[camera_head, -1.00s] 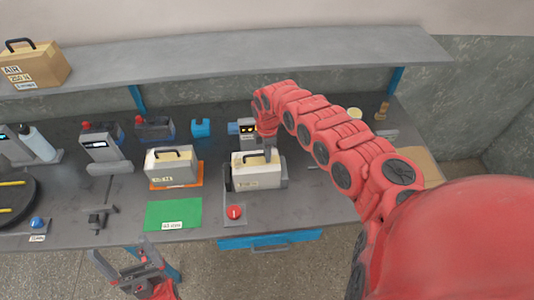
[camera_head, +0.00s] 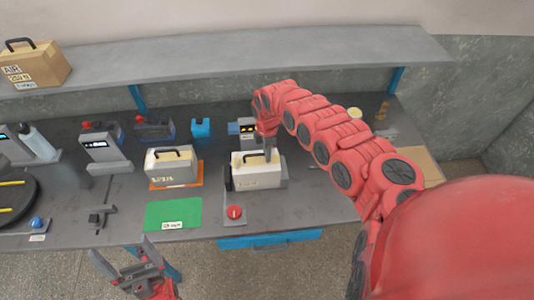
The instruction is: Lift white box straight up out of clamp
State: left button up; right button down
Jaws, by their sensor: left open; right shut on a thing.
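The white box (camera_head: 257,175) with a dark handle sits in the grey clamp (camera_head: 228,180) near the middle of the bench. Clamp parts show at its left and right sides. My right gripper (camera_head: 268,150) reaches down from above and is shut on the box's handle; its fingertips are small and partly hidden. I cannot see a gap under the box. My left gripper (camera_head: 124,262) is open and empty, in front of the bench's front edge.
A red button (camera_head: 234,212) is in front of the clamp. A similar box (camera_head: 172,166) stands on an orange mat (camera_head: 201,179) to the left, behind a green mat (camera_head: 173,215). A grey shelf (camera_head: 230,62) runs along the back.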

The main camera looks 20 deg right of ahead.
jog(key=shift+w+r, duration=0.1)
jog(key=shift+r, duration=0.05)
jog(key=shift+d+r+p, duration=0.1)
jog(key=shift+r+p, duration=2.85)
jog(key=shift+r, duration=0.7)
jog(key=shift+r+p, duration=0.8)
jog(key=shift+r, duration=0.5)
